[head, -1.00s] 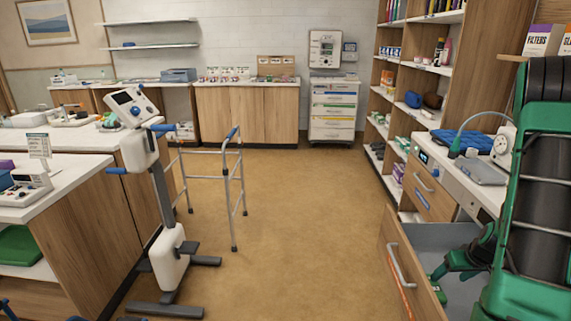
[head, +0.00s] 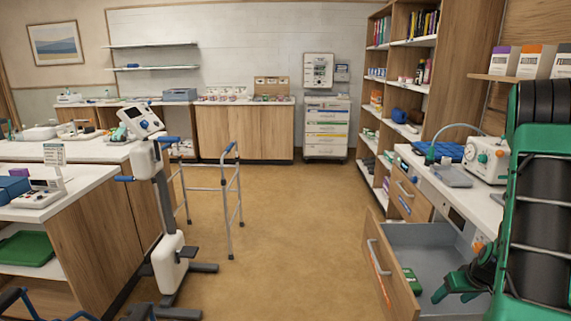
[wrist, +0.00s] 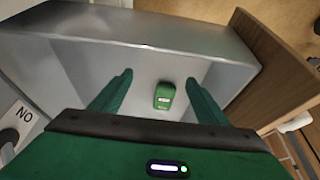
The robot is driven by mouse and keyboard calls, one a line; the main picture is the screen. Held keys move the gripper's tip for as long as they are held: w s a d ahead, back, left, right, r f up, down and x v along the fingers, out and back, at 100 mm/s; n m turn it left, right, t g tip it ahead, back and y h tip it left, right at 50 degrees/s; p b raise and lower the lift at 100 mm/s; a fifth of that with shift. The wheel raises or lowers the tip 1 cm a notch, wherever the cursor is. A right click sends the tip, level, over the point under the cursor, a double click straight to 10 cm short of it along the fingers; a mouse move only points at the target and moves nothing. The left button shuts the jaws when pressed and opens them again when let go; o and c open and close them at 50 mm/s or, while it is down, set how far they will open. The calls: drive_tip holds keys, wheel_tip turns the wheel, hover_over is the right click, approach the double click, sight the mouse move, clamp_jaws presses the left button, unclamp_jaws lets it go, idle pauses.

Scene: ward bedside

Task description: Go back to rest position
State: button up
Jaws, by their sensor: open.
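My gripper (head: 459,287) is green and sits low at the right, over the open drawer (head: 437,240). In the wrist view my gripper (wrist: 158,90) has its two fingers spread wide with nothing between them. A small green box (head: 412,280) lies on the grey drawer floor, left of the gripper in the head view. In the wrist view the green box (wrist: 164,96) lies beyond the fingertips, apart from them.
The drawer's wooden front (head: 389,275) juts into the aisle. A bedside device (head: 489,158) and a blue folded item (head: 447,151) sit on the counter. A walking frame (head: 226,200) and an exercise machine (head: 165,225) stand left. The middle floor is clear.

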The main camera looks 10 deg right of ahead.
drive_tip(key=s+a+r+m+g, duration=0.1)
drive_tip(key=s+a+r, duration=0.2)
drive_tip(key=a+r, duration=0.4)
drive_tip(key=s+a+r+g, duration=0.1)
drive_tip(key=s+a+r, duration=0.35)
drive_tip(key=r, duration=0.35)
drive_tip(key=s+a+r+m+g, duration=0.1)
drive_tip(key=s+a+r, duration=0.4)
drive_tip(key=s, duration=0.2)
drive_tip(key=s+a+r+m+g+y, duration=0.1)
drive_tip(key=s+a+r, duration=0.3)
drive_tip(key=s+a, duration=0.2)
drive_tip(key=shift+s+r+m, duration=0.35)
drive_tip(key=shift+s+m, duration=0.05)
drive_tip(key=shift+s, duration=0.6)
drive_tip(key=shift+a, duration=0.1)
drive_tip(key=shift+w+f, duration=0.25)
drive_tip(key=shift+w, duration=0.4)
